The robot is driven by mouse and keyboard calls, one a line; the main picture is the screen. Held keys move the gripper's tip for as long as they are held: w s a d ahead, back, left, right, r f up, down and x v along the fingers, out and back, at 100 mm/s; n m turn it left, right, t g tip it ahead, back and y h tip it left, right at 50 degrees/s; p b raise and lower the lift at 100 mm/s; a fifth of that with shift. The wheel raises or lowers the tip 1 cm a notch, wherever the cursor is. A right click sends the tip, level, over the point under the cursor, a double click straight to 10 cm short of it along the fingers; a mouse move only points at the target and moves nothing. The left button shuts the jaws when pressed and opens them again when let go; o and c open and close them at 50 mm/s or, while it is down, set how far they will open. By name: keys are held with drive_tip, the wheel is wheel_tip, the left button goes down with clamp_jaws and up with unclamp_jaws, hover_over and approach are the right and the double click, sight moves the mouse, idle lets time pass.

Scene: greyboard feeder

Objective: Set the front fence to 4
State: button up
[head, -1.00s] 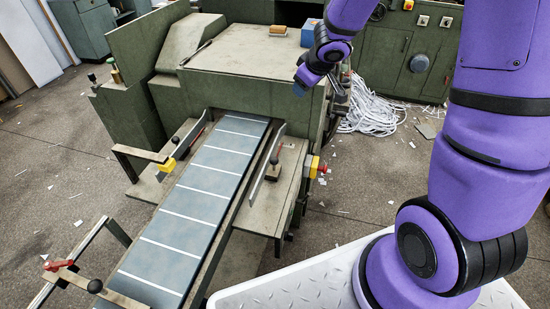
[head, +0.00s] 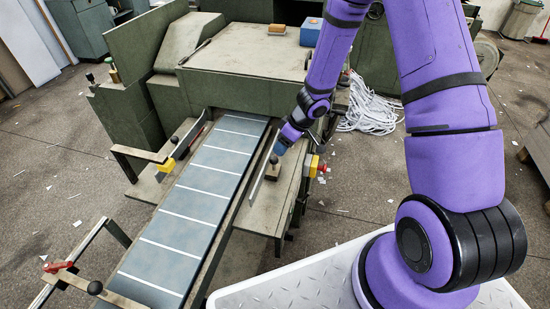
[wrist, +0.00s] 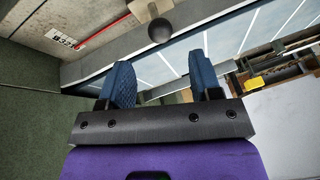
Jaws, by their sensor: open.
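Two grey fences flank the striped feed belt (head: 205,185). The right fence (head: 260,176) has a dark ball knob (head: 273,158) on its block; the left fence has a dark knob (head: 174,140). My gripper (head: 280,148) is open and empty, just above and beside the right knob; contact cannot be told. In the wrist view, the fingers (wrist: 160,80) stand apart in front of the belt, with the left fence's knob (wrist: 160,31) beyond. A red strip (wrist: 103,32) and a small scale label (wrist: 63,38) lie there, its digits too small to read surely. The right knob is hidden there.
A yellow and red button box (head: 314,167) sits right of the side table. A yellow block (head: 168,165) is at the left rail. The green machine body (head: 225,92) stands behind the belt. White paper strips (head: 368,110) lie on the floor behind.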

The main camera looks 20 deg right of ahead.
sight(275, 157)
drive_tip(key=shift+x, duration=3.55)
drive_tip(key=shift+c, duration=0.4)
